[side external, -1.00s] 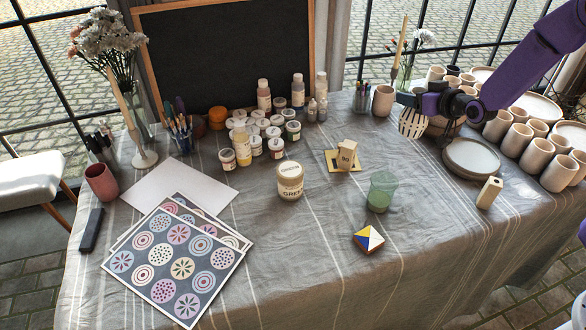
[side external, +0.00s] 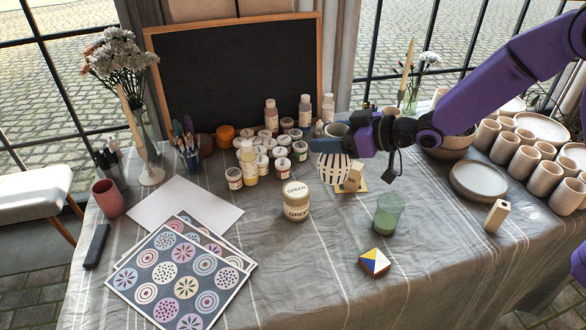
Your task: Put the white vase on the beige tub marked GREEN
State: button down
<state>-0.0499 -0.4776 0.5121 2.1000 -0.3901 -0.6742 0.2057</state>
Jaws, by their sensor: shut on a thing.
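The white vase with dark vertical stripes (side external: 333,169) is held upright, behind and to the right of the beige tub. My gripper (side external: 328,145) is shut on its upper part, and the blue fingers cover part of the vase below the rim. The beige tub marked GREEN (side external: 296,207) stands upright on the cloth with its lid on, the word showing on lid and side. The vase is apart from the tub. Its lower right is partly hidden by a wooden block. I cannot tell how high it is above the table.
The wooden block marked 80 (side external: 354,176) stands on a yellow square close to the vase. A green glass (side external: 388,214) and a coloured block (side external: 374,262) are in front. Several paint jars (side external: 234,178) crowd left of the vase. Patterned sheets (side external: 180,280) lie left of the tub.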

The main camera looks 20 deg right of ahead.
jog(key=w+a+f, duration=0.5)
jog(key=w+f, duration=0.5)
jog(key=f, duration=0.2)
jog(key=shift+w+a, duration=0.15)
jog(key=shift+a, duration=0.1)
jog(key=shift+c, duration=1.3)
grip_release()
jog(key=shift+f, duration=0.15)
